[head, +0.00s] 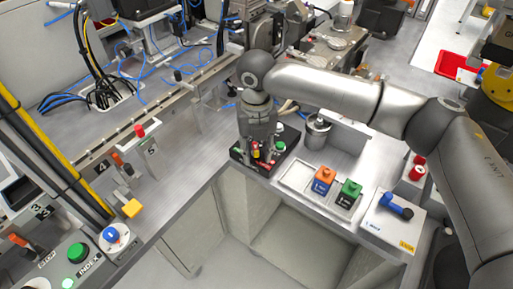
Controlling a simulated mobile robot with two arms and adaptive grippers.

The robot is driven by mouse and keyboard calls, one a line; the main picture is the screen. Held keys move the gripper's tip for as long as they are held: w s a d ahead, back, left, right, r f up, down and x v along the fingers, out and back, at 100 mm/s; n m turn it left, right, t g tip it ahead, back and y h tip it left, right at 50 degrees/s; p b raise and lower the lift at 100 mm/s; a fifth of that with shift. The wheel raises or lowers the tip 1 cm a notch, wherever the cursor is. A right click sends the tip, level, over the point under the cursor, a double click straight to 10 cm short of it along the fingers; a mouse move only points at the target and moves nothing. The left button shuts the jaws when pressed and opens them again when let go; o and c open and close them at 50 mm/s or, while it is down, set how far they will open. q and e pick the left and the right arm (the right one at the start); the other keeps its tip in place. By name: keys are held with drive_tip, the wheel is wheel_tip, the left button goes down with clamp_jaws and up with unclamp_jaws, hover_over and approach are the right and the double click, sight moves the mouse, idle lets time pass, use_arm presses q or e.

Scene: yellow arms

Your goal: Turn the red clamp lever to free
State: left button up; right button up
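My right gripper (262,146) points down over a black fixture (238,155) near the front edge of the bench. A red lever-like part (266,163) shows low on this fixture, just below the fingers. It looks like the red clamp lever, but its setting is too small and too covered to read. A small yellow part and a green part (280,146) show beside the fingers. The fingers hide much of the fixture, so I cannot tell whether they touch the lever or are open or shut. My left gripper is out of view.
Right of the fixture are a metal canister (317,133) and a tray with an orange block (324,178) and a green block (349,194).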

clamp_jaws()
drive_tip(key=shift+r+m+p, duration=0.15)
drive_tip(key=shift+m+p, duration=0.15)
drive_tip(key=shift+p, duration=0.25)
drive_tip(key=m+p, duration=0.4)
drive_tip(key=p, duration=0.1)
drive_tip(key=a+m+p, duration=0.1)
drive_tip(key=m+p, duration=0.3)
drive_tip(key=shift+w+a+r+p, duration=0.1)
drive_tip(key=shift+a+p, duration=0.1)
drive_tip(key=shift+p, duration=0.2)
drive_tip(key=m+p, duration=0.2)
drive_tip(key=m, duration=0.1)
drive_tip(key=m+p, duration=0.2)
drive_tip(key=shift+w+a, duration=0.3)
drive_tip(key=shift+w, duration=0.05)
drive_tip(key=shift+w+f+m+p, duration=0.1)
drive_tip(key=shift+w+m+p, duration=0.1)
drive_tip(key=shift+m+p, duration=0.65)
drive_tip(key=shift+w+f+m+p, duration=0.15)
drive_tip(key=shift+m+p, duration=0.2)
drive_tip(key=shift+m, duration=1)
drive_tip(key=shift+o, duration=0.3)
unclamp_jaws()
